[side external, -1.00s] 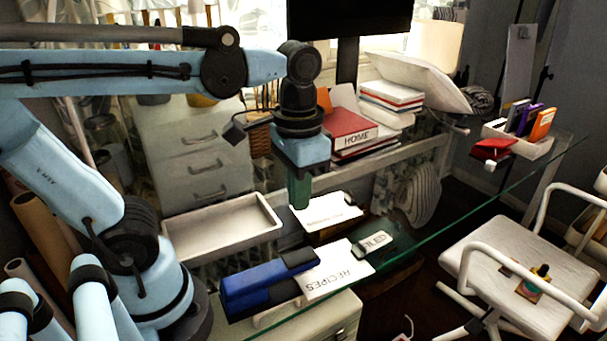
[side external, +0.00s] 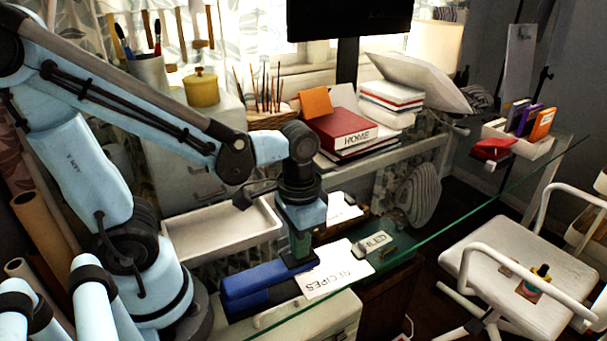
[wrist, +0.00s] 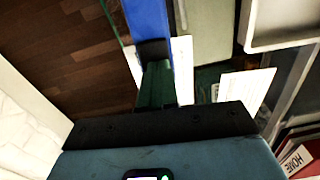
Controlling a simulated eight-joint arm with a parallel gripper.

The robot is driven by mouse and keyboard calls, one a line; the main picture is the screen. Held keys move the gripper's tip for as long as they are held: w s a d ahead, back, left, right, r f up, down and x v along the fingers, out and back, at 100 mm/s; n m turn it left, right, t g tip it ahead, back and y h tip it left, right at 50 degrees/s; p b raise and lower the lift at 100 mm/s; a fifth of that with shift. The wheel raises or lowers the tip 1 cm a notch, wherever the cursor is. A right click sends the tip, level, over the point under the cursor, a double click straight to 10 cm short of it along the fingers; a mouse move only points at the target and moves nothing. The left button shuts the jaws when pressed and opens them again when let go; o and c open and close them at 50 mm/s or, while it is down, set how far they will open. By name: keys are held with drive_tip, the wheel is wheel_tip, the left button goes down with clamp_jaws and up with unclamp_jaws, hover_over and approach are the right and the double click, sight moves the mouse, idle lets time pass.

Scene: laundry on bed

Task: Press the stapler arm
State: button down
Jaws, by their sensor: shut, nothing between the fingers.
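The blue stapler (side external: 258,280) lies on the glass desk at the front, with a long blue upper arm over a blue base and a black end on the right. In the wrist view the stapler (wrist: 149,18) runs up to the top edge, its dark end nearest me. My gripper (side external: 299,262) points down with its green fingers shut and empty, its tips at the black right end of the stapler arm. In the wrist view the gripper (wrist: 154,70) overlaps that end. I cannot tell whether the tips press on it; they hide part of it.
A white RECIPES card (side external: 335,272) lies beside the stapler's right end. A small labelled item (side external: 375,242) and another white card (side external: 345,210) lie beyond. A white tray (side external: 222,232) is behind the stapler.

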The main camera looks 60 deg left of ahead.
drive_tip(key=shift+f, duration=0.25)
drive_tip(key=shift+w+f, duration=0.15)
drive_tip(key=shift+f, duration=0.4)
drive_tip(key=shift+w+f, duration=0.15)
drive_tip(key=shift+f, duration=0.4)
wheel_tip(320, 180, up, 14)
drive_tip(key=w, duration=0.1)
drive_tip(key=shift+w+r, duration=0.15)
drive_tip(key=shift+w, duration=0.15)
idle(0.5)
drive_tip(key=shift+d, duration=0.1)
idle(0.4)
